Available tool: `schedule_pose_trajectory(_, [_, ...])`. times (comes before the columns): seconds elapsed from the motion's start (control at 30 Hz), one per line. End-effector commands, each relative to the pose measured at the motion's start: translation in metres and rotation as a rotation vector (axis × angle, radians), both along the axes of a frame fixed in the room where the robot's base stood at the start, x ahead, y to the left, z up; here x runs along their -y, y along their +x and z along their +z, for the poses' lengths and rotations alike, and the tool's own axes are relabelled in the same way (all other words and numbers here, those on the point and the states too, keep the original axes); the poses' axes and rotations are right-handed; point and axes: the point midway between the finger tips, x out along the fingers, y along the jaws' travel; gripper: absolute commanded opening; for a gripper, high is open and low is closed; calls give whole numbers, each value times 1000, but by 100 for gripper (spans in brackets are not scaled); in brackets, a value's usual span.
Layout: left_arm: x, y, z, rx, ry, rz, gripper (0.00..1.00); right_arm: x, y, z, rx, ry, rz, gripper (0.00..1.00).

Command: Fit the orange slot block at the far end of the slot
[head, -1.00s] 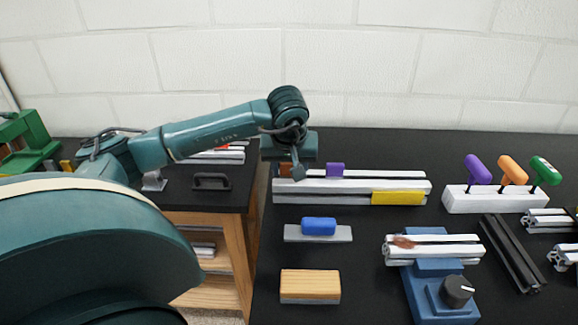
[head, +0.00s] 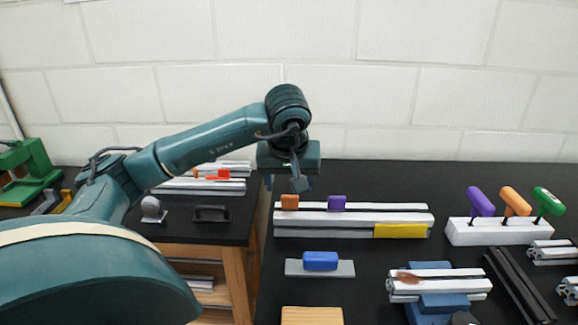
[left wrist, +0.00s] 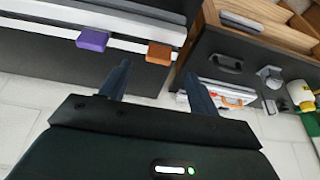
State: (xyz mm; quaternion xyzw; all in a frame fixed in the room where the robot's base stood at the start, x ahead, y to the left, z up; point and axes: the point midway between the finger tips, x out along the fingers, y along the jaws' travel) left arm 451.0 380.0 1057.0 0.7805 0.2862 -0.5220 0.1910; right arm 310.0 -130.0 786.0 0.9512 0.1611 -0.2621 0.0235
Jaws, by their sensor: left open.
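The orange slot block (head: 290,202) sits at the left end of the slot in the white extrusion (head: 355,217). A purple block (head: 337,203) sits in the same slot to its right, with a gap between them. My left gripper (head: 300,184) is above and beside the orange block, apart from it. In the left wrist view the orange block (left wrist: 159,53) and purple block (left wrist: 92,40) lie beyond the open, empty fingers (left wrist: 158,85). The right gripper shows in neither view.
A yellow label (head: 400,231) is on the extrusion's front right. A blue-handled plate (head: 320,262) lies in front. A white holder (head: 499,231) with purple, orange and green-handled tools stands right. A lower side bench (head: 211,228) with a black handle is at left.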

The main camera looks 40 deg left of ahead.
Motion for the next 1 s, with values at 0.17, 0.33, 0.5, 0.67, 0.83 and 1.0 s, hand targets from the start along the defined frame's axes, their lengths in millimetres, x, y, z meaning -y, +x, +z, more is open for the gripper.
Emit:
schedule_pose_trajectory(0.17, [9,-10,34,7,0,-3,61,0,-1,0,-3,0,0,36])
schedule_pose_trajectory(0.33, [14,-15,50,4,-1,-2,61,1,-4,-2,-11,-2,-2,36])
schedule_pose_trajectory(0.5, [15,-17,54,2,-1,-3,61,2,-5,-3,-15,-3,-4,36])
schedule_pose_trajectory(0.67, [15,-17,54,2,-1,-2,61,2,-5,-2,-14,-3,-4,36])
schedule_pose_trajectory(0.83, [15,-17,54,3,-1,-2,61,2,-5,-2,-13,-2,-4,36])
schedule_pose_trajectory(1.0, [15,-17,54,3,-1,-2,61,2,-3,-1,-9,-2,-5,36])
